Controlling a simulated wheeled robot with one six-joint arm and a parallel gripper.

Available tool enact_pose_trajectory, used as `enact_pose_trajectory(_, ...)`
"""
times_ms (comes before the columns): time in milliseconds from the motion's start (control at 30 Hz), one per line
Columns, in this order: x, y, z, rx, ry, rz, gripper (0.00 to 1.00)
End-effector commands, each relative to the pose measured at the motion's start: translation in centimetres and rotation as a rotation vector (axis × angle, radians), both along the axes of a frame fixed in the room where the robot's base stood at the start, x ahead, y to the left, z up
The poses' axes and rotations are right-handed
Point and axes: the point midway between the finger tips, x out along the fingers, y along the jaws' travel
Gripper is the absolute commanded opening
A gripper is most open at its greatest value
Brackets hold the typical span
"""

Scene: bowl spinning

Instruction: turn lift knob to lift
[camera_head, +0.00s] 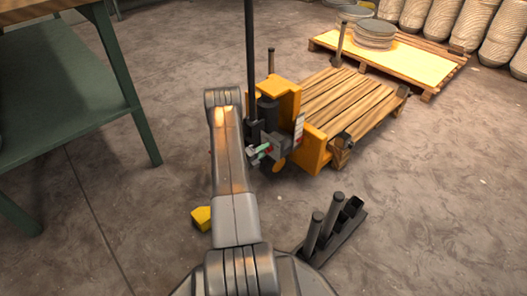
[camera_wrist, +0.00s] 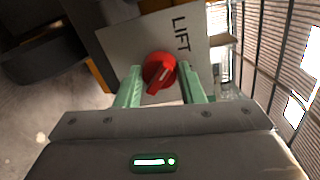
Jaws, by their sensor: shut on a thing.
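The red lift knob (camera_wrist: 160,72) sits on a pale plate (camera_wrist: 128,40) marked LIFT in the wrist view. The knob is too small to make out clearly there.
A wooden pallet (camera_head: 345,100) rests at the lift truck. Behind it stands another pallet (camera_head: 425,92) with stacked round discs (camera_head: 375,32). A green-legged table (camera_head: 120,80) is at the left. A small yellow object (camera_head: 201,217) lies beside my arm.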

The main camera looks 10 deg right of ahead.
Motion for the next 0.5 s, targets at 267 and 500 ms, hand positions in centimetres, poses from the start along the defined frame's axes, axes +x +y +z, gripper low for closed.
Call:
enact_pose_trajectory(267, 0.01, 0.01, -0.05, 0.0, 0.002, 0.001, 0.12)
enact_pose_trajectory(500, 0.0, 0.0, -0.03, -0.001, 0.001, 0.0, 0.57)
